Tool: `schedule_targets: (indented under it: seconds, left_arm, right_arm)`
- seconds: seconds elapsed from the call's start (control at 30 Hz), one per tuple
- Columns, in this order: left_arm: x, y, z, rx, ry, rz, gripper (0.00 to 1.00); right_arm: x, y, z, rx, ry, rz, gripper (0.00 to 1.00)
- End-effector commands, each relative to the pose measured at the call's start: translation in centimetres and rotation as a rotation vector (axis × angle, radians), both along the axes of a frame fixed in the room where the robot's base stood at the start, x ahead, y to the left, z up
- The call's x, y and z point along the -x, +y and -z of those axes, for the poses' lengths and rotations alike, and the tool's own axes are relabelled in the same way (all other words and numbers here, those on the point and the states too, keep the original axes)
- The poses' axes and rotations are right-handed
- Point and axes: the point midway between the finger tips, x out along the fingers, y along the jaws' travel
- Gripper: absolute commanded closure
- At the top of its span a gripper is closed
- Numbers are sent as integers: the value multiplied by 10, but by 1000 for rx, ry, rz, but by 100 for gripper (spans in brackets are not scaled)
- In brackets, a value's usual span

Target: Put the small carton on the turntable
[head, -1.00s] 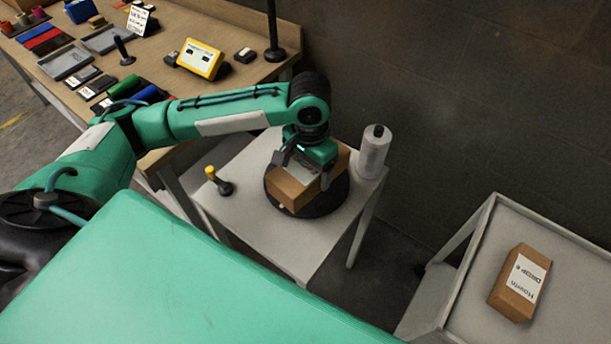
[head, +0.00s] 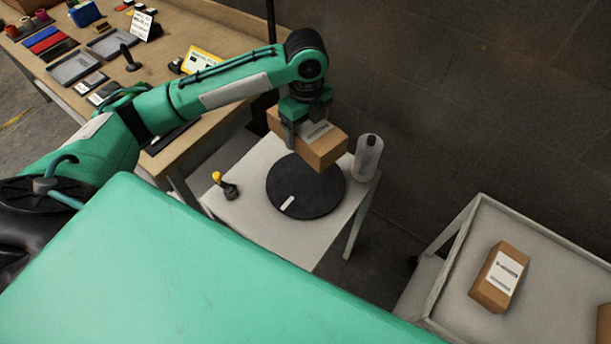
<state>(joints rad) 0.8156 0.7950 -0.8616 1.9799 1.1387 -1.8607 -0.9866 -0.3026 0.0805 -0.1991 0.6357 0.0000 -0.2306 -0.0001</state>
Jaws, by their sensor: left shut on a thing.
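My left gripper (head: 304,132) is shut on a brown carton (head: 323,150) with a white label and holds it above the round black turntable (head: 318,198). The carton looks clear of the turntable, over its far side. The turntable lies on a small white table and its top is bare except for a pale mark near its front left edge. Another brown carton (head: 489,294) with a white label lies on the cart at the right. A further carton (head: 605,325) is cut off at the right edge. My right gripper is not in view.
A white bottle (head: 367,158) stands close to the turntable's right on the white table (head: 290,240). A yellow-topped tool (head: 226,187) is on its left. The wooden bench (head: 215,118) with several items is at the upper left. The cart (head: 455,262) has a raised rim.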

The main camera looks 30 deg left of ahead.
Motion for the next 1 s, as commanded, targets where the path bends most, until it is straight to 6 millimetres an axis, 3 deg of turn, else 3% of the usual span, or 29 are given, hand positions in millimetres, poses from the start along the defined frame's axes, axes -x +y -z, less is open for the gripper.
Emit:
schedule_targets:
  seconds: [0.17, 0.33, 0.8, 1.0]
  left_arm:
    - [-4, 3, -12, 2, 0, 141, 60]
    - [-5, 4, 0, 2, 5, 181, 60]
    - [-4, 4, 115, 2, 5, 180, 60]
    - [-5, 4, 142, 1, 2, 181, 60]
  right_arm:
    - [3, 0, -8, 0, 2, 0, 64]
    - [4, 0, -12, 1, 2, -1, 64]
    - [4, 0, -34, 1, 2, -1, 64]
    - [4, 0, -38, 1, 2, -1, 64]
